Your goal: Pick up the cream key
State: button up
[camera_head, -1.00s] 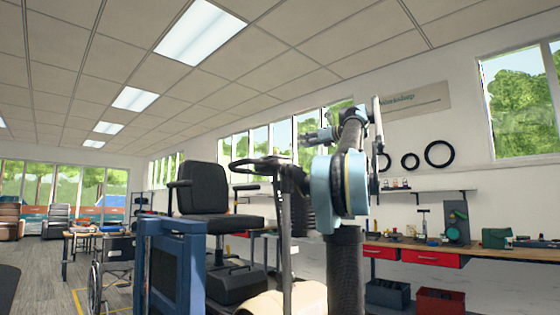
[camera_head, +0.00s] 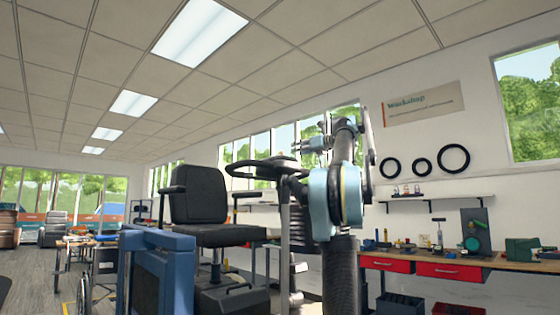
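I cannot make out a cream key in the head view. A mobility scooter with a black seat (camera_head: 198,196) and dark handlebars (camera_head: 262,168) stands in the middle, close in front of me. My blue and black arm rises just right of it and hides part of the scooter. What looks like my gripper (camera_head: 303,146) is at the arm's upper left end, above the handlebars and pointing left. It is too small to tell whether its fingers are apart. I see nothing held in it.
A blue framed panel (camera_head: 158,272) stands close at the lower left. A workbench (camera_head: 500,263) with red drawers and tools runs along the right wall, with bins (camera_head: 400,304) below. A wheelchair wheel (camera_head: 83,297) shows at far left. Open floor (camera_head: 40,280) lies left.

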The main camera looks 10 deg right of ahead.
aim_at(283, 152)
jog(key=x, duration=1.2)
jog(key=shift+w+a, duration=0.1)
jog(key=shift+w, duration=0.3)
jog(key=shift+c, duration=0.3)
jog(key=c, duration=0.8)
